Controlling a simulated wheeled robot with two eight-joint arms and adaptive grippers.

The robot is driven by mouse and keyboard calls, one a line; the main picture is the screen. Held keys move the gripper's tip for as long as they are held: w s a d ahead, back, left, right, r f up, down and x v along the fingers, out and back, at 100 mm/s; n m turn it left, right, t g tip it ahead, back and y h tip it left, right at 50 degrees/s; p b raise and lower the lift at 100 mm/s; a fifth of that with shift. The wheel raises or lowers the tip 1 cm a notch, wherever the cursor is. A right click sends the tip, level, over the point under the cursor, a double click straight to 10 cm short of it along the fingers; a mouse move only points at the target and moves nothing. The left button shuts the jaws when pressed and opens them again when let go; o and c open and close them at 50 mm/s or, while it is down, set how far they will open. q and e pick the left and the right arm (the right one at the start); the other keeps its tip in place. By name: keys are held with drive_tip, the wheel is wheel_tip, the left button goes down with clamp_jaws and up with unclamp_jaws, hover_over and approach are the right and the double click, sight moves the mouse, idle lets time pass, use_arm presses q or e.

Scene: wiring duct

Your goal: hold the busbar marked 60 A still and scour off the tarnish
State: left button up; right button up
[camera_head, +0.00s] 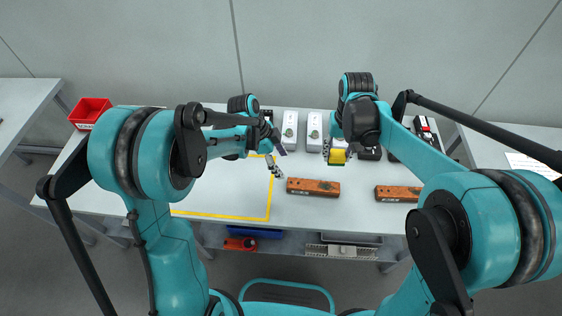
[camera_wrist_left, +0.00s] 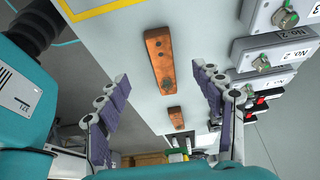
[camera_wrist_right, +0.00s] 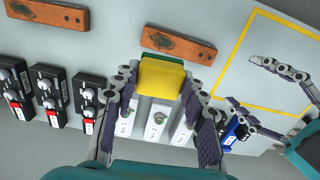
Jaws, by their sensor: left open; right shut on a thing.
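Two copper-brown busbars lie apart on the table: one (camera_head: 313,187) near the middle, the other (camera_head: 397,193) further right. The middle one also shows in the left wrist view (camera_wrist_left: 158,58) and the right wrist view (camera_wrist_right: 180,46); dark tarnish shows on it. I cannot read which is marked 60 A. My left gripper (camera_head: 279,161) is open and empty, above and left of the middle busbar. My right gripper (camera_head: 337,147) is shut on a yellow scouring pad with a green face (camera_wrist_right: 161,77), held beyond the middle busbar and apart from it.
Several white numbered blocks (camera_head: 289,130) and black devices with red parts (camera_wrist_right: 60,88) stand along the back. A yellow taped outline (camera_head: 270,205) marks clear table at left. A red bin (camera_head: 90,111) sits at the far left corner. A shelf below holds trays.

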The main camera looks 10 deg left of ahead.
sight(295, 183)
use_arm(q)
drive_tip(key=x, duration=1.2)
drive_tip(key=shift+d+f, duration=0.15)
drive_tip(key=shift+f, duration=0.05)
drive_tip(key=c, duration=1.4)
drive_tip(key=shift+c, duration=0.2)
